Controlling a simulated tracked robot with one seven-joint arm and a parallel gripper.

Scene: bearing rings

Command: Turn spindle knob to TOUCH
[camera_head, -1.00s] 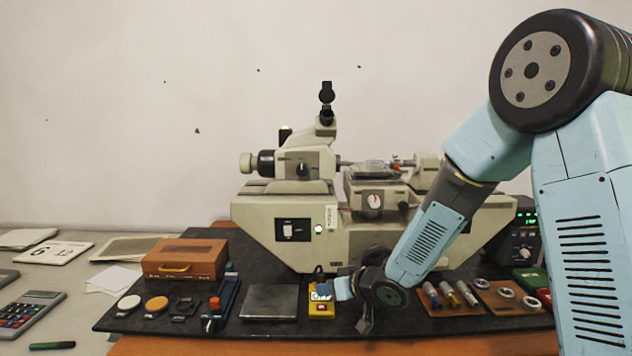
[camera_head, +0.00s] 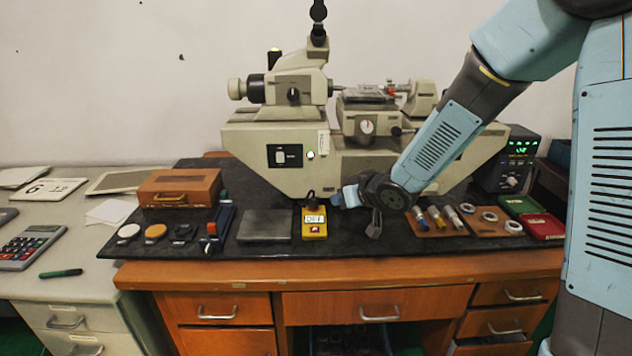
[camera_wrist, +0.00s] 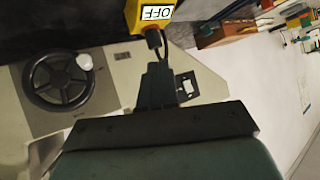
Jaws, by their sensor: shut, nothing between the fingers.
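The pale measuring machine (camera_head: 262,150) stands at the back of the black mat. A black knob with a light pointer mark (camera_head: 293,94) is on its headstock; I cannot read any TOUCH label or confirm that this is the spindle knob. My gripper (camera_head: 337,200) is low in front of the machine, just above and right of the yellow OFF box (camera_head: 314,232), well below that knob. In the wrist view my gripper (camera_wrist: 156,78) is shut and empty, near the yellow box (camera_wrist: 140,18) and its cable. A black handwheel (camera_wrist: 62,82) with a pale handle shows at left there.
A wooden box (camera_head: 180,188), a grey plate (camera_head: 265,222) and small discs lie left on the mat. Colored-handled tools, rings and red and green cases (camera_head: 540,227) lie right. A black display unit (camera_head: 508,165) stands behind them. The air left of my arm is clear.

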